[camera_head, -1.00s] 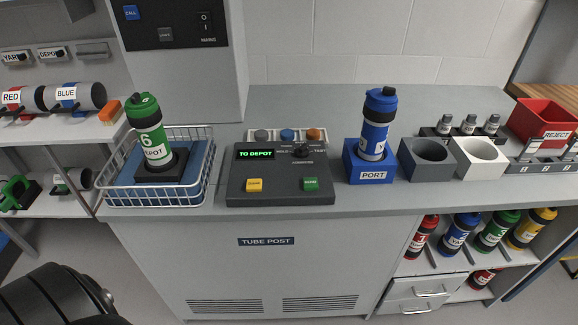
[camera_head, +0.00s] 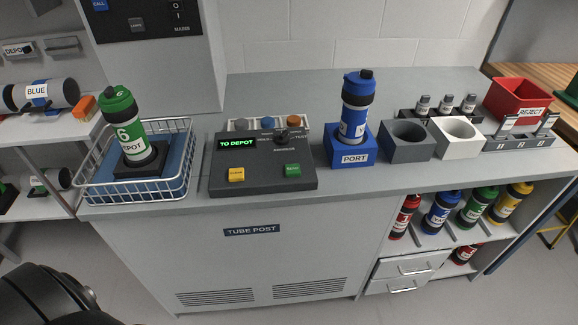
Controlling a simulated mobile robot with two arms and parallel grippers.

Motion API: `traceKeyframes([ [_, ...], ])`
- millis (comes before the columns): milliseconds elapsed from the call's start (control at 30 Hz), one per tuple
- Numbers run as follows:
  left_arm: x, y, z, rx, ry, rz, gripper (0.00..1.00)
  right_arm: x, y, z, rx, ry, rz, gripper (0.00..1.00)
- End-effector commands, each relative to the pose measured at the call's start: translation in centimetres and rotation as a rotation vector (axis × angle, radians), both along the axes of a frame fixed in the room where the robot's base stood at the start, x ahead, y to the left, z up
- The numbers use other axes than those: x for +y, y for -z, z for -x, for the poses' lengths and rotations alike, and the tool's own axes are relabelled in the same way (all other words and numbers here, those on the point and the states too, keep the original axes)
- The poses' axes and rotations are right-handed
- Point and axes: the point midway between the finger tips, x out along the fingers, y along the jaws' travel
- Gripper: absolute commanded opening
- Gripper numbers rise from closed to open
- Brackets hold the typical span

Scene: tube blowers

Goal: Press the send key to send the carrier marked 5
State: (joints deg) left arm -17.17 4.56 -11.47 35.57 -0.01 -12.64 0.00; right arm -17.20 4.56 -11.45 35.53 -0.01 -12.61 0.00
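A blue carrier (camera_head: 357,104) with a white band stands upright in the blue holder marked PORT (camera_head: 354,158); its number cannot be read. The dark control panel (camera_head: 262,186) on the counter has a green display (camera_head: 237,143) reading TO DEPOT. On its front are a yellow key (camera_head: 236,174) and a green key (camera_head: 292,170); their small print is too blurred to read surely. Neither of my grippers is in view; a dark part of mine shows at the lower left.
Right of the port are an empty grey holder (camera_head: 407,140) and a white holder (camera_head: 456,138). A red REJECT bin (camera_head: 519,98) stands at the far right. The counter front (camera_head: 262,258) and the floor are clear.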

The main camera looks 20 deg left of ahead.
Motion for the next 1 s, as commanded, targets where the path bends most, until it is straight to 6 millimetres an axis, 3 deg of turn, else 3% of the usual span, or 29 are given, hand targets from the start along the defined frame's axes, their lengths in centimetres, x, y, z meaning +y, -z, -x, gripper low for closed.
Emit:
traceKeyframes([
  [433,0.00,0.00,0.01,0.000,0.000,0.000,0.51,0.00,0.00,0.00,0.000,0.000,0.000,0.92],
  [467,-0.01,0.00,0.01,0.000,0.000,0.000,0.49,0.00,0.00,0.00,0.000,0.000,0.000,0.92],
  [633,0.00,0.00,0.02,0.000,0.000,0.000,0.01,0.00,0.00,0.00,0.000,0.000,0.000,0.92],
  [1000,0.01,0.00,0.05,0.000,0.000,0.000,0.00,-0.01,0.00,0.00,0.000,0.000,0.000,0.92],
])
